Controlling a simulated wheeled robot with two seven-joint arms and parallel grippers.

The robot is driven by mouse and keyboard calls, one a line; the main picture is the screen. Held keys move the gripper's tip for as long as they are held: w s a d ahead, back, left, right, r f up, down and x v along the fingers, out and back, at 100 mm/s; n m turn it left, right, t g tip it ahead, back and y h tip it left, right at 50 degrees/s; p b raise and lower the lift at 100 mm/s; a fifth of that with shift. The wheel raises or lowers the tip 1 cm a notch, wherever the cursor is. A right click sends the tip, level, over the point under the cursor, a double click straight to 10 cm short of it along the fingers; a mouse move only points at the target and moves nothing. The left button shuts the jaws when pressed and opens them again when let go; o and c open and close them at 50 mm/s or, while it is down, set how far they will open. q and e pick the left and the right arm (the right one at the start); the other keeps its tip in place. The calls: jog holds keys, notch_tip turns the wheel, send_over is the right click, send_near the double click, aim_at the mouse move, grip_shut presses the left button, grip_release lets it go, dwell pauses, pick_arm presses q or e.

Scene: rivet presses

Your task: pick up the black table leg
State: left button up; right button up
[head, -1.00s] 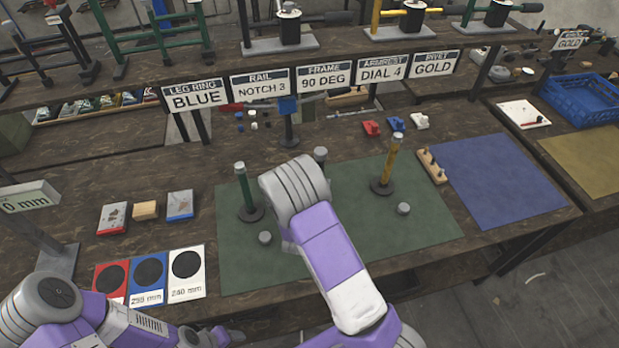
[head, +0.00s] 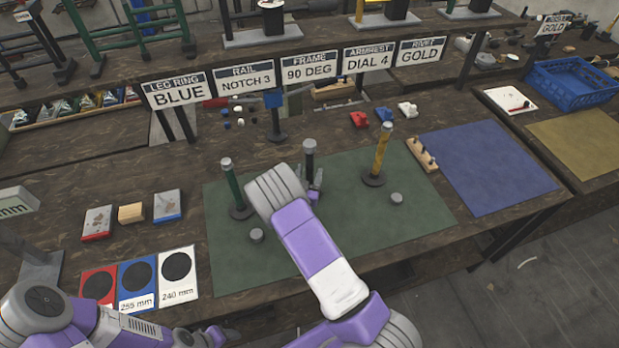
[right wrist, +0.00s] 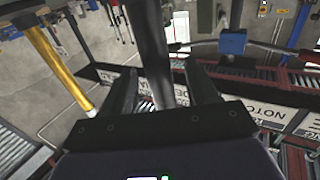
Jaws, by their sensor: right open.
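The black table leg (head: 309,163) stands upright on the green mat (head: 237,275), between a green leg (head: 233,186) and a yellow leg (head: 380,155). It has a grey cap. My right gripper (head: 314,188) is at the lower part of the black leg, partly hidden by my wrist. In the right wrist view the black leg (right wrist: 154,50) runs between the two spread fingers of the open right gripper (right wrist: 162,88); contact cannot be told. My left gripper (head: 215,335) is low at the left, dark and small, and its jaws cannot be made out.
Two short grey cylinders (head: 256,236) (head: 397,198) stand on the green mat. A wooden block with pegs (head: 422,154) is right of the yellow leg. A blue mat (head: 487,168) lies further right. A sign row including LEG RING BLUE (head: 181,92) stands behind.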

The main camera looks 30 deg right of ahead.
aim_at(311, 168)
jog(key=shift+x, duration=1.5)
jog(key=shift+c, duration=0.4)
grip_shut()
